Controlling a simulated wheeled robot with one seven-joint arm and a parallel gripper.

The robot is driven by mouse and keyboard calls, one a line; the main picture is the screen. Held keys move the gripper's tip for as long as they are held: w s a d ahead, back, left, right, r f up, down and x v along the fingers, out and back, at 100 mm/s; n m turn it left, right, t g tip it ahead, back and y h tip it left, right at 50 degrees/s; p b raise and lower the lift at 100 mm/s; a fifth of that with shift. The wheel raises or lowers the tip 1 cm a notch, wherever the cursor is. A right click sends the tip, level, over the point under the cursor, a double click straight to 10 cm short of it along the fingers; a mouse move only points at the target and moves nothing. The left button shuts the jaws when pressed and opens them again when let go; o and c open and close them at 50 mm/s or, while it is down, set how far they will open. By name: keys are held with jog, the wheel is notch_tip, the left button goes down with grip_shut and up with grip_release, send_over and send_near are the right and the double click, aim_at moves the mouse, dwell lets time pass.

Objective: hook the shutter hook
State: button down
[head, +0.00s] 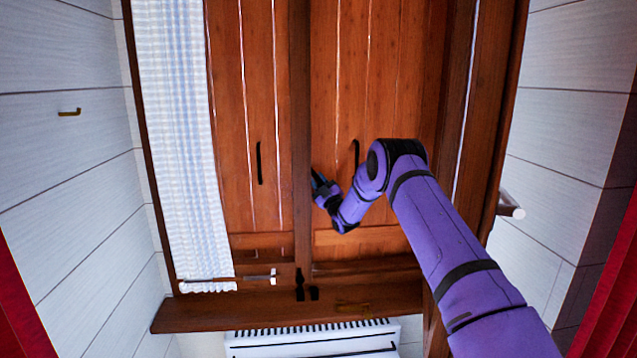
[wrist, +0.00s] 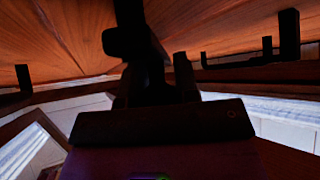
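Two wooden shutter leaves, the left one (head: 230,110) and the right one (head: 385,90), stand side by side and look closed. Each has a black upright handle, on the left (head: 259,163) and the right (head: 355,153). Small black fittings (head: 300,284) sit at the bottom middle by the sill. My gripper (head: 320,187) is in front of the central post, left of the right handle. In the wrist view its dark fingers (wrist: 150,50) are in shadow, their opening unclear.
A white curtain (head: 180,120) hangs at the left. A thin rod (head: 243,278) lies near its lower end. A brass hook (head: 69,112) is on the left wall. The wooden sill (head: 215,312) projects above a white radiator (head: 310,342). Black fittings (wrist: 290,35) also show in the wrist view.

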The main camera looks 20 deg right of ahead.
jog(key=shift+a+f+n, duration=0.1)
jog(key=shift+n, duration=0.2)
jog(key=shift+w+a+f+n+g+y, duration=0.1)
jog(key=shift+a+f+n+g+y, duration=0.5)
jog(key=shift+n+g, duration=1)
jog(key=shift+w+a+f+n+g+y, duration=0.1)
jog(key=shift+f+n+g+y, duration=0.1)
jog(key=shift+f+n+g, duration=1.35)
jog(key=shift+w+a+f+n+g+y, duration=0.1)
jog(key=shift+a+f+n+g+y, duration=0.2)
jog(key=shift+n+g, duration=1.3)
jog(key=shift+n+t, duration=0.55)
jog(key=shift+n, duration=0.1)
jog(key=c, duration=0.9)
grip_release()
jog(key=shift+r, duration=0.1)
jog(key=v, duration=1)
jog(key=shift+s+d, duration=0.2)
jog(key=shift+s, duration=0.15)
